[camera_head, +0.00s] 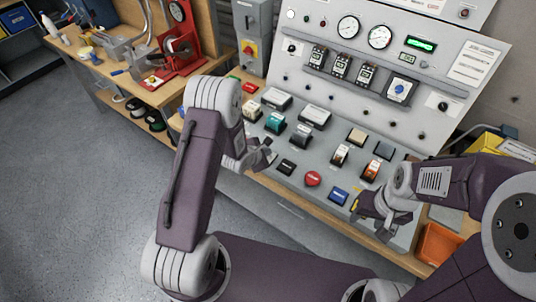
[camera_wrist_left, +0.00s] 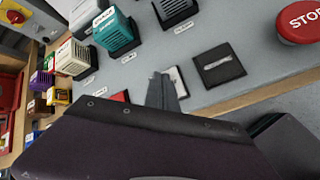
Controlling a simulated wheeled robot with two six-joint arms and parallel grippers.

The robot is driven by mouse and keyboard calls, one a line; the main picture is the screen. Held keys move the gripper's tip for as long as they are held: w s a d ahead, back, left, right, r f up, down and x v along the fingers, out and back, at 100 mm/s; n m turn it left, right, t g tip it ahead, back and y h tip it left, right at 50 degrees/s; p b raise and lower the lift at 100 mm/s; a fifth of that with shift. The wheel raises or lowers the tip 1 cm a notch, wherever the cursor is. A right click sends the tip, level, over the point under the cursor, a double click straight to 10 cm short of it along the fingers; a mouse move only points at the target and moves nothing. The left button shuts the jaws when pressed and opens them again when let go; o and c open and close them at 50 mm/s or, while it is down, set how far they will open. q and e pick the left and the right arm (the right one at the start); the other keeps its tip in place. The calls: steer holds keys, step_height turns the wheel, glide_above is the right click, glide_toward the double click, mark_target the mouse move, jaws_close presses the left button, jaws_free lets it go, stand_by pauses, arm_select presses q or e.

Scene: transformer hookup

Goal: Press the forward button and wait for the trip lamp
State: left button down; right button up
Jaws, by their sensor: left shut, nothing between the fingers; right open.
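My left gripper (camera_head: 266,153) is shut and empty, low over the left front of the sloping control panel (camera_head: 325,150). In the left wrist view its fingertips (camera_wrist_left: 163,90) are in front of a pale square button (camera_wrist_left: 178,80), partly hiding it. I cannot tell whether they touch it. Beside it is a black square button (camera_wrist_left: 219,65) with a light mark. No readable label shows which button is forward. The red stop button (camera_head: 313,179) also shows in the wrist view (camera_wrist_left: 302,20). My right gripper (camera_head: 360,204) is open near the blue button (camera_head: 338,196). I cannot tell which lamp is trip.
The upright panel has gauges (camera_head: 348,27), a green display (camera_head: 421,45) and a small red lamp (camera_head: 464,13). Coloured blocks stand on the sloping panel, including a teal one (camera_head: 275,123) and an orange one (camera_head: 371,169). A wooden bench with a red press (camera_head: 178,45) stands left.

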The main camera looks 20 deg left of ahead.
arm_select(q)
steer(key=shift+r, duration=0.45)
